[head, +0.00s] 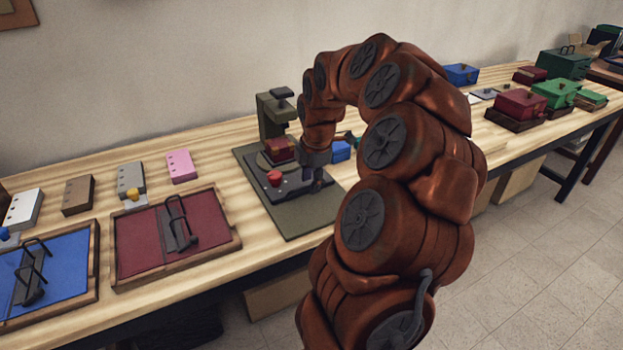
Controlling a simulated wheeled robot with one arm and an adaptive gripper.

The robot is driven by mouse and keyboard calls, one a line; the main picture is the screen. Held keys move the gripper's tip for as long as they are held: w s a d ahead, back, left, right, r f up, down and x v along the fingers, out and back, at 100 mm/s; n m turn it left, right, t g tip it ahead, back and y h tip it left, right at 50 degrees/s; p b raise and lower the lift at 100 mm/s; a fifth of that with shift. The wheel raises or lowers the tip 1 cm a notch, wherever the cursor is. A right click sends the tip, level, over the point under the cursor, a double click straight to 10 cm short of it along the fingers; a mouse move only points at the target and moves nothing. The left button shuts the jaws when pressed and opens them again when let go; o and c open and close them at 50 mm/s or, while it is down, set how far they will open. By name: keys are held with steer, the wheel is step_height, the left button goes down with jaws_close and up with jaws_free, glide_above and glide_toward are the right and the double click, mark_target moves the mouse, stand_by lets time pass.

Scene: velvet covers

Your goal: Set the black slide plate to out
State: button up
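A press-like machine stands on the wooden table, with an olive base (315,222) and an upright column (270,115) at its back. A black plate (290,190) lies on the base and carries a red knob (274,178) at its left. A dark red box (279,150) sits under the machine's head (281,107). My gripper (317,185) points down over the right part of the black plate, to the right of the red knob. My wrist hides the plate's right side. The fingers are small and dark, so I cannot tell whether they touch the plate or are open.
A maroon tray (135,232) and a blue tray (72,267) with black handles lie at left. A small blue box (341,151) stands just right of my wrist. Several coloured boxes stand at the far right, including a red one (521,104). My arm covers the table's middle.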

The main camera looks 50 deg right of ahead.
steer(key=shift+c, duration=0.4)
jaws_close()
